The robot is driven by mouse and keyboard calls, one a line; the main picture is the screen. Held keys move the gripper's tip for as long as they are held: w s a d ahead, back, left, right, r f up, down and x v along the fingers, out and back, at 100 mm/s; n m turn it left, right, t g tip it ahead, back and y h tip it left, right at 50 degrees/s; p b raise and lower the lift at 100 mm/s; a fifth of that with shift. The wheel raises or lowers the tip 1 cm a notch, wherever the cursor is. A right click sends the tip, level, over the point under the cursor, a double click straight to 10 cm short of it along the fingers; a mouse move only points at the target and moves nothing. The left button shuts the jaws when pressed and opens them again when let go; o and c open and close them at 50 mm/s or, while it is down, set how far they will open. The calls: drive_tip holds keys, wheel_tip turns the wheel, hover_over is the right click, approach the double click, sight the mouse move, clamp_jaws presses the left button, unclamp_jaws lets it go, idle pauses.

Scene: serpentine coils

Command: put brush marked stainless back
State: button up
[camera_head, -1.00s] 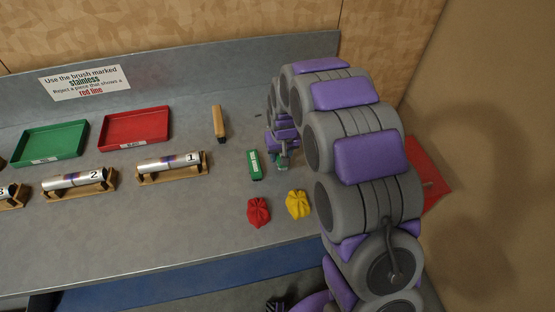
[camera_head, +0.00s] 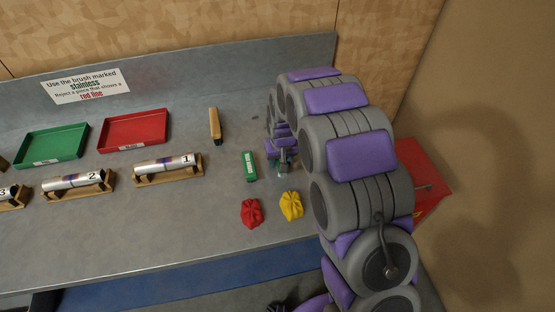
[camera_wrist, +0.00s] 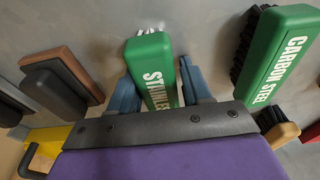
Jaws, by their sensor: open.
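The green brush marked STAINLESS (camera_wrist: 152,72) is in the middle of the wrist view, its last letters cut off by my gripper and pale bristles showing at its far end. My gripper (camera_wrist: 158,88) is open, with one blue finger on each side of this brush. I cannot tell whether the fingers touch it. In the head view my gripper (camera_head: 284,160) is low over the bench, partly hidden by my arm. A second green brush, marked CARBON STEEL (camera_wrist: 280,55), lies to the right in the wrist view. A green brush (camera_head: 249,166) lies left of my gripper in the head view.
On the grey bench (camera_head: 190,225) lie a red cloth (camera_head: 251,213), a yellow cloth (camera_head: 291,206) and a wood-coloured brush (camera_head: 215,125). Farther left are a red tray (camera_head: 133,130), a green tray (camera_head: 50,146) and numbered metal pieces on wooden stands. A red box (camera_head: 425,180) stands right of my arm.

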drive_tip(key=shift+s+d+f, duration=0.15)
drive_tip(key=shift+s+f, duration=0.4)
drive_tip(key=shift+f, duration=0.05)
drive_tip(key=r, duration=0.4)
drive_tip(key=r+p, duration=0.1)
drive_tip(key=r, duration=0.3)
drive_tip(key=s+r+p, duration=0.1)
drive_tip(key=r, duration=0.3)
drive_tip(key=shift+d+r, duration=0.1)
drive_tip(key=shift+r, duration=0.1)
drive_tip(key=s+d+r+m+g, duration=0.1)
drive_tip(key=s+d+r, duration=0.3)
drive_tip(key=s, duration=0.3)
drive_tip(key=s+d+r, duration=0.3)
drive_tip(key=s+d, duration=0.1)
drive_tip(key=s, duration=0.3)
drive_tip(key=s+d+r+m+g, duration=0.1)
drive_tip(key=s+d+r, duration=0.3)
drive_tip(key=s, duration=0.3)
drive_tip(key=s+d+m+g, duration=0.1)
drive_tip(key=s+d, duration=0.2)
drive_tip(key=s, duration=1.4)
drive_tip(key=shift+d+g+h, duration=0.2)
drive_tip(key=shift+g+h, duration=0.1)
drive_tip(key=shift+o, duration=0.5)
